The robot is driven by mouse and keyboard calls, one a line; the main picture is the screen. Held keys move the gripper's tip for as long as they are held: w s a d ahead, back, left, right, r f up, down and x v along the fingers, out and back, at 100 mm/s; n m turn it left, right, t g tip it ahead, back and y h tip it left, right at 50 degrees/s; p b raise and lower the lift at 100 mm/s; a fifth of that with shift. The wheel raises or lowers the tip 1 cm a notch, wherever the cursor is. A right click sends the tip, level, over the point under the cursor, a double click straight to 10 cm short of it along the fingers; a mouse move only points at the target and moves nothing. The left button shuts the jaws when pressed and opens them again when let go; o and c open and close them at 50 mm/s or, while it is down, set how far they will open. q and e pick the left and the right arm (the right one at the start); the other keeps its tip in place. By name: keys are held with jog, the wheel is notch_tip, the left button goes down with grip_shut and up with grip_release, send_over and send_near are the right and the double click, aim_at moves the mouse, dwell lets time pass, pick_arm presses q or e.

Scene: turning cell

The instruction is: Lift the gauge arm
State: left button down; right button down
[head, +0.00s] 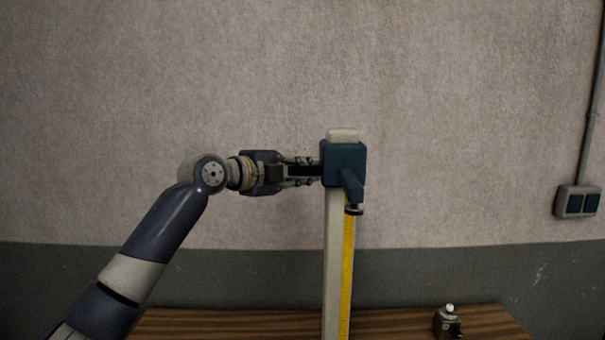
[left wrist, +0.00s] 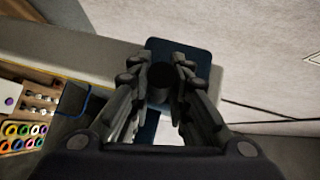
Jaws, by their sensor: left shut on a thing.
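The height gauge stands upright as a pale column (head: 332,260) with a yellow scale (head: 348,270). A blue carriage (head: 341,158) sits near the column's top, just below its end cap (head: 342,135). The blue gauge arm (head: 351,187) points from the carriage toward the camera, with a dark round tip (head: 354,210) under it. My left gripper (head: 309,171) comes in from the left and is shut on the dark handle (left wrist: 160,77) on the carriage's left side. In the left wrist view the blue carriage (left wrist: 181,48) shows behind the handle. My right gripper is out of view.
A wooden table (head: 240,322) runs below, with a small metal device (head: 447,321) at its right. A socket box (head: 577,201) is on the wall. The left wrist view shows a rack of coloured rings (left wrist: 22,135) and a dark blue bin (left wrist: 73,100) at left.

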pick_arm(q)
jog(key=shift+a+r, duration=0.1)
jog(key=shift+r, duration=0.35)
jog(key=c, duration=1.5)
grip_release()
jog(key=shift+f, duration=0.1)
jog(key=shift+f, duration=0.1)
jog(key=shift+s+a, duration=0.15)
jog(key=v, duration=1.1)
jog(key=shift+s+a, duration=0.15)
jog(key=shift+s, duration=0.1)
